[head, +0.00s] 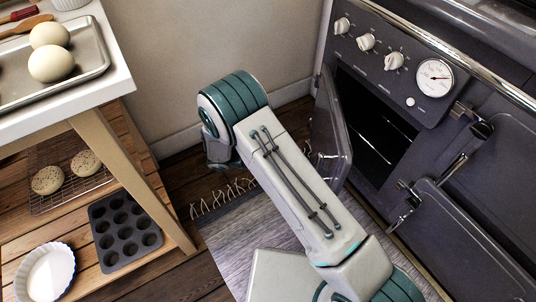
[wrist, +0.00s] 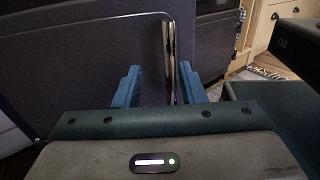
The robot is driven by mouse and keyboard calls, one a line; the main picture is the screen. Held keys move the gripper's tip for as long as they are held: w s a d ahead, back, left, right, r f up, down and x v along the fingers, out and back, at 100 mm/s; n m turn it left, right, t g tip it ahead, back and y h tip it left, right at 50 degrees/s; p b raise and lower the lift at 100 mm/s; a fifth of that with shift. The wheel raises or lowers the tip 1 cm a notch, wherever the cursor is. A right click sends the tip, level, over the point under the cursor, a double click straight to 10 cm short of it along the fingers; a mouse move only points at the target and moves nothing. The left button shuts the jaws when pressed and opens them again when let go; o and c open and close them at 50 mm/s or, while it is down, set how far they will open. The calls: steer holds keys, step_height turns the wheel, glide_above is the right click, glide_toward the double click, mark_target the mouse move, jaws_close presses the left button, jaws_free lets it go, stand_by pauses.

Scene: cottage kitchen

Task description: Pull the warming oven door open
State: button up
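The oven door (head: 331,130) under the knobs, which I take for the warming oven's, stands swung out on its left side. The dark cavity (head: 375,128) behind it shows rack bars. In the wrist view the dark door panel (wrist: 95,65) fills the left, with a bright vertical strip (wrist: 169,60) at its right edge. My gripper (wrist: 158,90) has its two blue fingers apart, one on each side of that strip in the picture. Gaps show beside the strip; I cannot tell its depth relative to the fingertips. In the head view my arm hides the fingers.
The dark range (head: 470,220) has other closed doors with metal latches (head: 455,165) at right. A worktop (head: 110,80) with a tray of dough and a lower shelf (head: 178,235) stands at left. A rug (head: 225,235) covers floor between.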

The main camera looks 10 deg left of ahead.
steer(key=a+b, duration=0.1)
steer(key=a, duration=0.6)
stand_by(0.5)
steer(key=shift+w+d, duration=0.1)
steer(key=shift+w, duration=0.05)
stand_by(0.3)
